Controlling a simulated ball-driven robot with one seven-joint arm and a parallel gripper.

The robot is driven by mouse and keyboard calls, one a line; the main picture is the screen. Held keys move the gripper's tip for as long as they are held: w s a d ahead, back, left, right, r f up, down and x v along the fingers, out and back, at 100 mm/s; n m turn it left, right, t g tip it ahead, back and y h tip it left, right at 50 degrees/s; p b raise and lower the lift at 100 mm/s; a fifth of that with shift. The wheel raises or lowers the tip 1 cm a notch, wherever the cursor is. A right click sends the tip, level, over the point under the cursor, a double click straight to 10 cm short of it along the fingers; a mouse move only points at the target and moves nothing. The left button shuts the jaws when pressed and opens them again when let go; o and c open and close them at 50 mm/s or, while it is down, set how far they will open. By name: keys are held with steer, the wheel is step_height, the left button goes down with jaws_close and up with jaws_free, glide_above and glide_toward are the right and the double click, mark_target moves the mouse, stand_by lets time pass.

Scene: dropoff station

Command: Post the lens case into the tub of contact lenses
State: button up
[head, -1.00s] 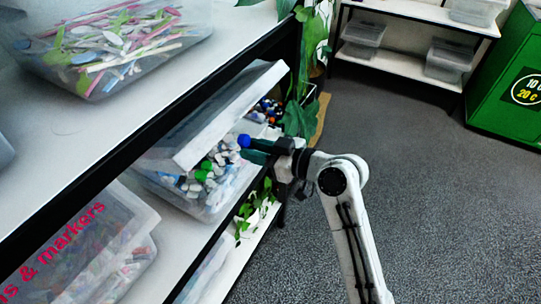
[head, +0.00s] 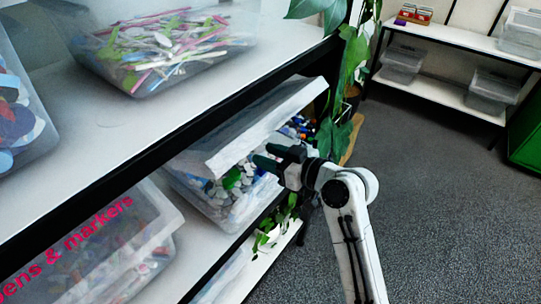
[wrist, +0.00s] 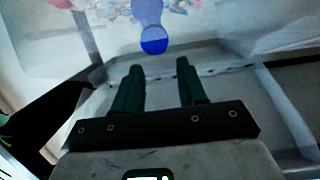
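The lens case (wrist: 153,40), blue at one end and paler at the other, shows in the wrist view just beyond my fingertips, apart from both fingers. I cannot pick it out for sure in the head view. The tub of contact lenses (head: 207,206) is a clear bin on the middle shelf, full of small white, green and blue pieces. Its pale lid (head: 262,125) is tilted up over it. My gripper (head: 264,157) is at the tub's opening under the lid; its dark green fingers (wrist: 160,66) are apart with nothing between them.
A clear bin of pens and markers (head: 120,245) stands beside the tub. A bin of colourful sticks (head: 160,85) sits on the shelf above. Plant leaves (head: 335,135) hang near my arm. Grey floor (head: 440,210) is open at the right.

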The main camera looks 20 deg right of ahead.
steer(key=o, duration=0.3)
steer(key=b+v, duration=0.1)
steer(key=v, duration=1)
steer(key=shift+b, duration=0.3)
steer(key=shift+w, duration=0.15)
